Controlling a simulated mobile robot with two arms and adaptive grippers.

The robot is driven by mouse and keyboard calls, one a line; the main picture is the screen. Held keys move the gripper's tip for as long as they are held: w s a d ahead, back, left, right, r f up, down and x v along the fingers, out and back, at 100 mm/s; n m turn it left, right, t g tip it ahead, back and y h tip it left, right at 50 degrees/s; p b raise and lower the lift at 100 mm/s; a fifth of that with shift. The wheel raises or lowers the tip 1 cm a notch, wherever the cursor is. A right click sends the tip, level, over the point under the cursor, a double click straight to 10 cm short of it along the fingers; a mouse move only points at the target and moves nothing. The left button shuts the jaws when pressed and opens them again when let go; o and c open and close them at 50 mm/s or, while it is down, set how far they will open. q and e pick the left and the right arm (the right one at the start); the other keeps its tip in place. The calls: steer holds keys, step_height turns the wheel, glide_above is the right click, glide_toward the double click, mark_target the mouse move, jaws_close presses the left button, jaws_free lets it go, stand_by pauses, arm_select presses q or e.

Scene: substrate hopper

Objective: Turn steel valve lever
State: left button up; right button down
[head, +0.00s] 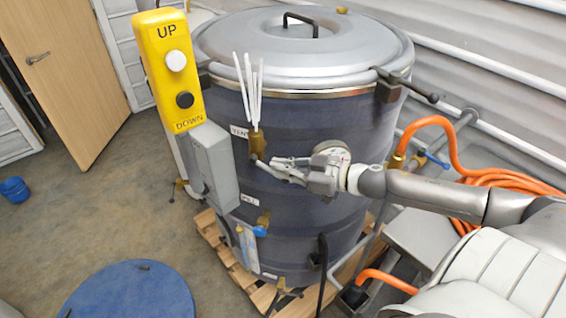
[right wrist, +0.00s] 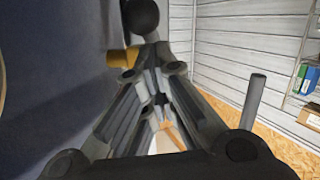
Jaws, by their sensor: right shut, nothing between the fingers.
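A brass vent valve (head: 256,142) sits on the side of the dark drum (head: 300,235), beside a label reading VENT. Several white streaks rise above the valve. A grey lever part shows just below the brass, close to my fingertips, but its outline blends with them. My right gripper (head: 270,166) comes in from the right, shut and empty, its tips at the valve. In the right wrist view my shut fingers (right wrist: 150,62) lie in front of a brass piece (right wrist: 118,57) and a dark round knob (right wrist: 143,16). I cannot tell whether they touch. My left gripper is out of view.
A yellow UP/DOWN control box (head: 168,110) and grey box (head: 212,160) stand left of the valve. A blue-handled valve (head: 260,230) is lower down. An orange hose (head: 440,125) runs at right.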

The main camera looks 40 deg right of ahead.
steer(key=shift+f+t+b, duration=0.3)
steer(key=shift+f+b, duration=0.3)
steer(key=shift+b, duration=0.05)
steer(key=t+y+b, duration=0.1)
steer(key=b, duration=0.1)
steer(key=f+t+b, duration=0.1)
steer(key=t+b, duration=0.1)
steer(key=b, duration=0.1)
steer(key=shift+w+a+f+m+y, duration=0.1)
steer(key=shift+f+m+y, duration=0.1)
steer(key=shift+m+y, duration=0.15)
steer(key=shift+w+f, duration=0.1)
steer(key=shift+f, duration=0.3)
steer(key=shift+w+a+f+m+t+y+b, duration=0.15)
steer(key=shift+w+a+f+t+y+b, duration=0.4)
steer(key=shift+b, duration=1.3)
steer(key=shift+w+a+f+m+t+y+b, duration=0.3)
steer(key=shift+f+t+b, duration=0.5)
steer(key=shift+b, duration=1)
steer(key=shift+w+a+f+t+y+b, duration=0.25)
steer(key=shift+w+f+t+b, duration=0.4)
steer(key=shift+b, duration=1.2)
steer(key=shift+s, duration=0.1)
